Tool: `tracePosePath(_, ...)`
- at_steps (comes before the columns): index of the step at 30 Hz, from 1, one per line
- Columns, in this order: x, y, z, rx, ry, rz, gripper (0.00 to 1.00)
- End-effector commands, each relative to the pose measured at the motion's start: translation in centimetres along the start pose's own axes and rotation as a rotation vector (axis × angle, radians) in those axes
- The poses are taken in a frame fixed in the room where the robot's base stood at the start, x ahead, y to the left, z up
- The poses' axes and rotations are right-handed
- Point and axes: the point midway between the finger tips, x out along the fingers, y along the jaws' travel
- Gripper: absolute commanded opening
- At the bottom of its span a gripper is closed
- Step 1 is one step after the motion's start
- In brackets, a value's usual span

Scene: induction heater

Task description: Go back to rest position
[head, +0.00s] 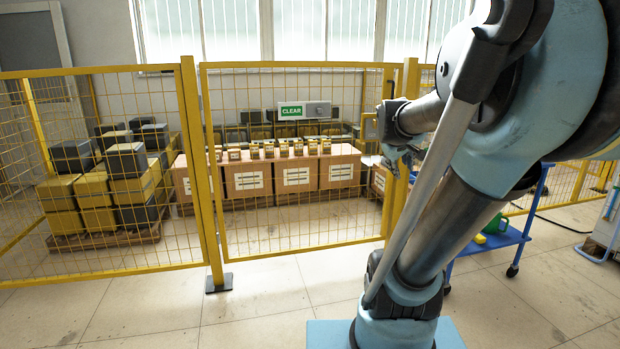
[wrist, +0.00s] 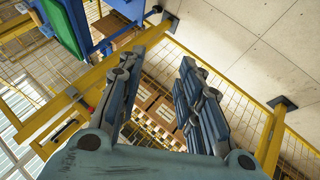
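My gripper (wrist: 160,66) shows in the wrist view with its two jointed fingers apart and nothing between them. In the head view my gripper (head: 388,130) is at the end of my raised light-blue arm, in front of the yellow fence post at the gate's right side. Its fingertips are small there, and I cannot tell whether they touch the fence. My arm fills the right half of the head view.
A yellow mesh fence gate (head: 290,165) stands ahead, seemingly closed. Behind it are cardboard boxes (head: 246,177) and stacked yellow and black crates (head: 100,190). A blue cart (head: 500,240) carrying a green item stands behind my arm. Floor at front left is clear.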

Motion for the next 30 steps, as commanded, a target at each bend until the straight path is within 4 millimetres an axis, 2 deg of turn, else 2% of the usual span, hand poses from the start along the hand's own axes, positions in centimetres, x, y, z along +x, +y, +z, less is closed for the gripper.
tracePosePath(1, -0.3, -2.3, 2.1, 0.04, -0.025, -0.043, 0.33)
tracePosePath(9, -1.6, -13.7, 12.5, 0.252, -0.199, -0.267, 0.33)
tracePosePath(12, -2.1, -17.3, 15.8, 0.309, -0.264, -0.336, 0.33)
tracePosePath(15, -2.6, -20.0, 18.2, 0.35, -0.316, -0.387, 0.33)
tracePosePath(18, -2.9, -21.4, 19.7, 0.375, -0.35, -0.419, 0.33)
tracePosePath(21, -3.0, -22.1, 20.4, 0.387, -0.367, -0.432, 0.33)
tracePosePath(30, -3.0, -22.2, 20.5, 0.388, -0.369, -0.434, 0.33)
